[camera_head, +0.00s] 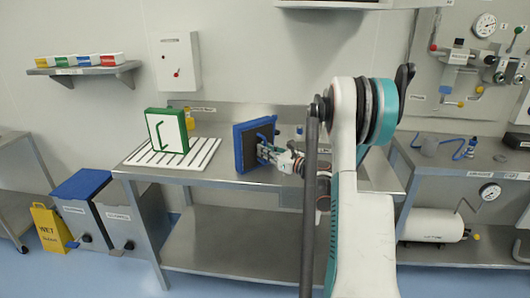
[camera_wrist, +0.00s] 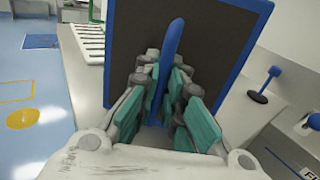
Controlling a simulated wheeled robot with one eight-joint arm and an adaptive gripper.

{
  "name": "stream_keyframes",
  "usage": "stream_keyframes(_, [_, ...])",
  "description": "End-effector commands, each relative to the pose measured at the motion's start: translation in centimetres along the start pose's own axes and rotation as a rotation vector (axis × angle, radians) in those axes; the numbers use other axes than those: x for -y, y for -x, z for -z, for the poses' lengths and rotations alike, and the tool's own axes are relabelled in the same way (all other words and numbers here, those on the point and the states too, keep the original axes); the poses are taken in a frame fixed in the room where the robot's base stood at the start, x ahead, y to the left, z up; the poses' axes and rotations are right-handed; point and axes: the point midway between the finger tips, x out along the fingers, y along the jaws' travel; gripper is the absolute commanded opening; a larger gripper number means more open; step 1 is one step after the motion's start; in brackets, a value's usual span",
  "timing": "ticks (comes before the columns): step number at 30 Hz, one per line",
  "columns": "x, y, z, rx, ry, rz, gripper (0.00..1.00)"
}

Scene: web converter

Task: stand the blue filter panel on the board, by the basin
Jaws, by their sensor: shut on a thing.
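The blue filter panel (camera_head: 238,150) has a blue frame and a dark face, and is upright and slightly turned above or on the steel bench. I cannot tell if its lower edge touches the bench. My gripper (camera_head: 265,150) is shut on the panel's blue handle, which stands between the jaws in the wrist view (camera_wrist: 172,42). The white slatted board (camera_head: 198,155) lies on the bench to the left, apart from the panel. It also shows at the upper left of the wrist view (camera_wrist: 88,43). I cannot make out a basin.
A green-framed panel (camera_head: 160,131) with a white face stands on the board's rear left part. A yellow item (camera_head: 187,110) is behind it. Bins (camera_head: 82,184) and a yellow wet-floor sign (camera_head: 48,227) stand left of the bench. Bare bench separates board and blue panel.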

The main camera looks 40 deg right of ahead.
Motion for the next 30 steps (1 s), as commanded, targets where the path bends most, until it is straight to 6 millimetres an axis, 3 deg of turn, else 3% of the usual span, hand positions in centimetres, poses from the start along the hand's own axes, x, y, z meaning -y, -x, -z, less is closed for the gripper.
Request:
stream_keyframes(1, [0.0, 0.0, 0.3, 0.0, 0.0, 0.0, 0.0])
stream_keyframes(2, [0.0, 0.0, 0.2, 0.0, 0.0, 0.0, 0.15])
stream_keyframes(4, [0.0, 0.0, 0.1, 0.0, 0.0, 0.0, 0.29])
stream_keyframes(17, [0.0, 0.0, -0.4, 0.0, 0.0, 0.0, 0.29])
stream_keyframes(30, [0.1, 8.3, -0.3, 0.0, 0.0, 0.003, 0.29])
